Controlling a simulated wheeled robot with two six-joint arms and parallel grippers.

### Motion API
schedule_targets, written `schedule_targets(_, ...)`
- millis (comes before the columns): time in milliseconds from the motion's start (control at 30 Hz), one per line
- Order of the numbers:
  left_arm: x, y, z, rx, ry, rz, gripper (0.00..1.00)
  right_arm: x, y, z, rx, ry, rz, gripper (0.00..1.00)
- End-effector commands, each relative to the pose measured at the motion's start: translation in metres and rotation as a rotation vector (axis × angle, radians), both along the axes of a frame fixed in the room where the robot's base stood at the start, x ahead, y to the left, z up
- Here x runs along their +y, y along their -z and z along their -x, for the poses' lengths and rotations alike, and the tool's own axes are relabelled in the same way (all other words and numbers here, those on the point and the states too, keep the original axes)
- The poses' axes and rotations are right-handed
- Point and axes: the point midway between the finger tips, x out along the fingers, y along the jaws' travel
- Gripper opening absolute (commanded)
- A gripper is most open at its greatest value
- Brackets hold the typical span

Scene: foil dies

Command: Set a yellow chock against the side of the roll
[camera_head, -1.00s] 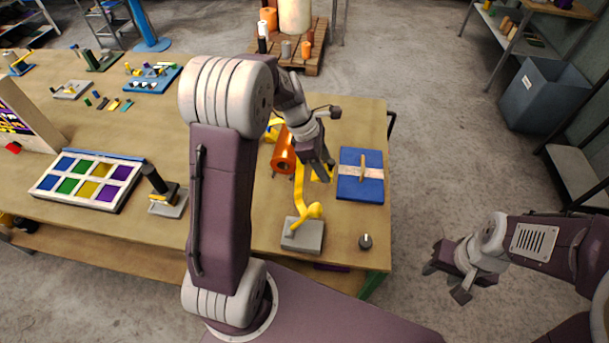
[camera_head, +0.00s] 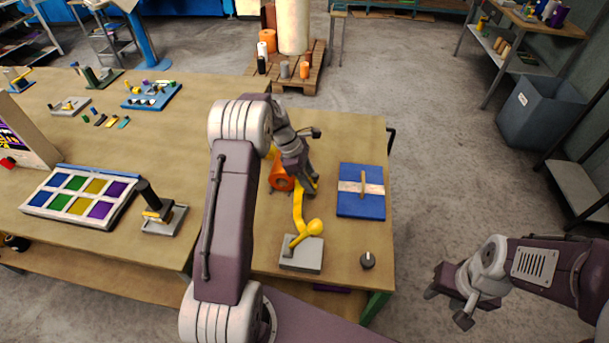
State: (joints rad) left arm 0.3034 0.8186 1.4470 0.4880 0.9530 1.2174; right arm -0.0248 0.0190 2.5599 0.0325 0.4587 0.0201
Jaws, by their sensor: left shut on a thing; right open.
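The orange roll (camera_head: 281,182) lies on the table, partly hidden by my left arm. A yellow strip (camera_head: 299,210) runs from beside it toward a grey block with a yellow knob (camera_head: 315,227). My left gripper (camera_head: 311,186) is just right of the roll, low over the table, with its fingers pointing down. It is shut on a small yellow piece, likely the chock (camera_head: 316,183), mostly hidden by the fingers. I cannot tell whether the piece touches the roll or the table. My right gripper (camera_head: 452,297) is open and empty, off the table's right side.
A blue board with a pale band (camera_head: 361,205) lies right of my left gripper. A dark knob (camera_head: 367,260) and the grey block (camera_head: 302,254) are near the front edge. A colour tray (camera_head: 80,193) and a black-handled stamp (camera_head: 164,218) stand left.

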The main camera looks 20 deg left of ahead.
Motion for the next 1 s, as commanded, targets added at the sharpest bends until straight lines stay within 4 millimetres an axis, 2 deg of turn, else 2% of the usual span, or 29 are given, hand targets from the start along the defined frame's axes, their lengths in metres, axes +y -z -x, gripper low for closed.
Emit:
schedule_targets(267, 0.009, 0.007, -0.010, 0.000, 0.000, 0.000, 0.03, 0.000, -0.002, 0.000, 0.000, 0.000, 0.000, 0.42)
schedule_targets(500, 0.029, 0.028, -0.029, 0.001, -0.001, 0.000, 0.03, 0.000, -0.007, 0.000, 0.000, 0.000, 0.000, 0.42)
schedule_targets(900, 0.030, 0.034, -0.030, 0.001, 0.000, 0.000, 0.03, 0.000, -0.005, 0.000, 0.000, 0.000, 0.000, 0.42)
schedule_targets(933, 0.030, 0.034, -0.030, 0.001, 0.000, -0.001, 0.53, 0.000, -0.006, 0.000, 0.000, 0.000, 0.000, 0.42)
schedule_targets(1000, 0.030, 0.033, -0.030, 0.001, 0.000, -0.001, 0.67, 0.000, -0.006, 0.000, 0.000, 0.000, 0.000, 0.42)
